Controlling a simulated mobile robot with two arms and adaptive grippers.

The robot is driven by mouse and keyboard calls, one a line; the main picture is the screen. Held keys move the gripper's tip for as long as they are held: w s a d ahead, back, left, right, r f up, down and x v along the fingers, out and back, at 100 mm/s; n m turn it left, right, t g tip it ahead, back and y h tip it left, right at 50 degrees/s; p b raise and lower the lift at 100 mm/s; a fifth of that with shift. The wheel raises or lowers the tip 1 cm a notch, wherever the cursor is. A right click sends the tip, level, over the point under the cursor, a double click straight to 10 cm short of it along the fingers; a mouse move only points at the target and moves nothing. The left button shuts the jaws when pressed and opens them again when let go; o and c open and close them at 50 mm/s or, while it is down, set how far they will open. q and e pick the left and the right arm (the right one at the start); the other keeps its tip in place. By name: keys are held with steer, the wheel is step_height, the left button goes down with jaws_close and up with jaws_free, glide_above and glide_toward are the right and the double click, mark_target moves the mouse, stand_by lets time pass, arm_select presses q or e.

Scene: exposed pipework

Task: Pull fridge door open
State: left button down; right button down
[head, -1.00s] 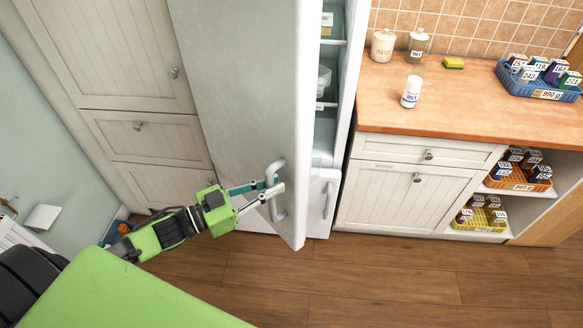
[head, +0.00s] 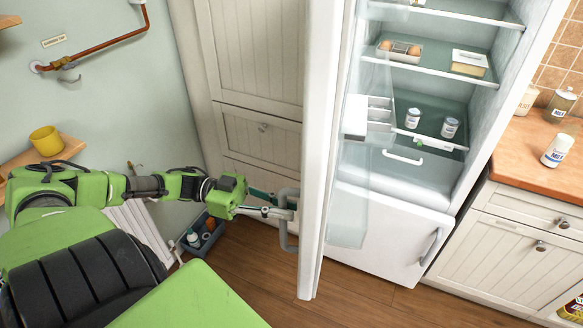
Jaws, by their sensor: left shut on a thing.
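The white fridge door (head: 320,150) stands wide open and is seen nearly edge-on in the head view. Its grey handle (head: 289,236) is on the outer face, low on the left side. My left gripper (head: 286,208) is shut on this handle, with the arm reaching in from the left. The fridge interior (head: 425,130) is exposed to the right of the door, with glass shelves holding an egg box (head: 399,50), a butter dish (head: 469,63) and two small jars (head: 413,118). My right gripper is not in view.
A lower white door (head: 385,240) with its own handle is below the fridge compartment. A wooden counter (head: 530,155) with a milk container (head: 557,150) is at right. A tall cabinet (head: 250,60) stands behind the door.

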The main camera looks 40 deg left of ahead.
arm_select(q)
steer(key=shift+s+a+f, duration=0.1)
steer(key=shift+a, duration=0.05)
steer(key=c, duration=2)
jaws_free()
steer(key=v, duration=1.2)
